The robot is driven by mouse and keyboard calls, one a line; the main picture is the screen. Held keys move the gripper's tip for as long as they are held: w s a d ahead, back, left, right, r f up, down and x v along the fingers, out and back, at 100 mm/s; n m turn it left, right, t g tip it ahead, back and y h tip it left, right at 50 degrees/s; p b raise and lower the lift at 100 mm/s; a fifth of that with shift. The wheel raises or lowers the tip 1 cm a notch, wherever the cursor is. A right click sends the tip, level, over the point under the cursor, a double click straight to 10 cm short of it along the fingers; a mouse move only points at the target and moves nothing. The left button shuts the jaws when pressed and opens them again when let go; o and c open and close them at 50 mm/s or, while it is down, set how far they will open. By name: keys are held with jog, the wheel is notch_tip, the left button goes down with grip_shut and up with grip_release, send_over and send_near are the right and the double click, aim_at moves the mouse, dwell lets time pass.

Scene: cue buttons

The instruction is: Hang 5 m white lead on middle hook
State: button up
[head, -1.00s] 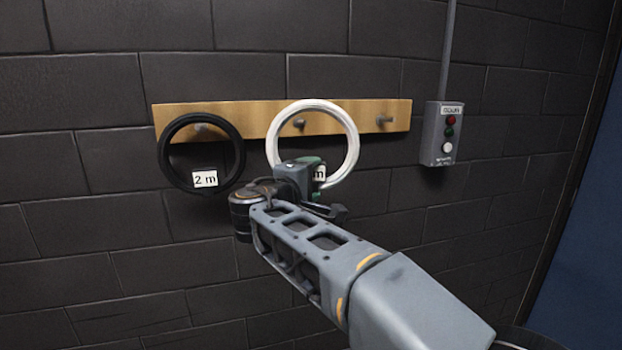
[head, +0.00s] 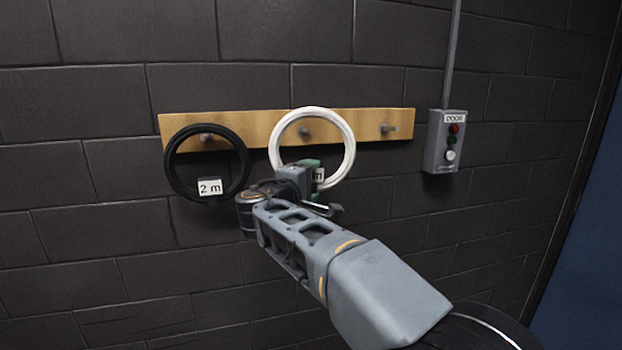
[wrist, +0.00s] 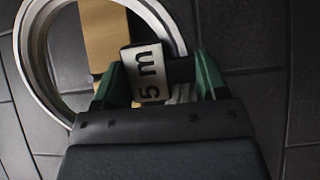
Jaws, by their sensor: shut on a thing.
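The white lead (head: 312,111) is a coiled ring, upright in front of the wooden hook board (head: 358,124). The middle hook (head: 305,132) shows inside the ring's opening, below its top edge. I cannot tell whether the ring is around the hook or just in front of it. My gripper (head: 308,172) is shut on the lead at its lower part, by the tag. In the wrist view the tag (wrist: 150,75) reads "5 m" between the green fingers, with the white ring (wrist: 26,65) behind. The fingers partly hide the tag in the head view.
A black lead (head: 248,165) tagged "2 m" hangs at the left hook (head: 207,138). The right hook (head: 388,128) is bare. A grey door button box (head: 444,142) with a conduit is on the wall to the right. Dark block wall surrounds the board.

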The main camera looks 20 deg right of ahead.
jog(key=w+f+p, duration=0.1)
jog(key=w+f, duration=0.1)
jog(key=w, duration=0.4)
jog(key=shift+f+p, duration=0.15)
jog(key=shift+p, duration=0.2)
dwell(0.5)
jog(key=shift+w+f+b, duration=0.15)
jog(key=shift+f+b, duration=0.15)
jog(key=shift+f, duration=0.1)
dwell(0.6)
jog(key=o, duration=1.2)
jog(key=shift+o, duration=0.8)
jog(key=shift+w+f, duration=0.1)
jog(key=shift+w, duration=0.15)
jog(key=o, duration=0.3)
jog(key=shift+s, duration=0.1)
